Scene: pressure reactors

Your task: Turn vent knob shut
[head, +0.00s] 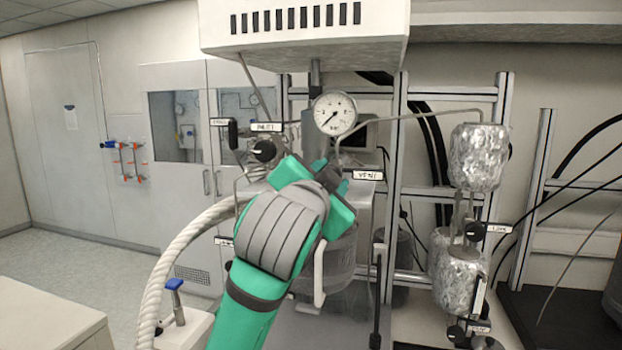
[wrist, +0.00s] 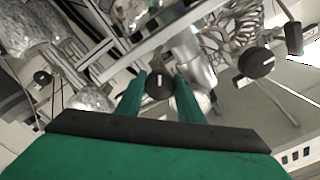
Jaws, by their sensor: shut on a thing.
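The vent knob is a round black knob (wrist: 159,82) that shows between my two green fingers in the wrist view. My gripper (wrist: 161,90) is shut on it, with one finger on each side. In the head view my gripper (head: 330,177) is at the reactor head, just left of the VENT label (head: 368,175), and hides the knob. The knob's exact turn angle is hard to read.
A pressure gauge (head: 335,113) sits just above my gripper. Foil-wrapped vessels (head: 478,158) stand to the right. A thick white hose (head: 168,262) curves at left.

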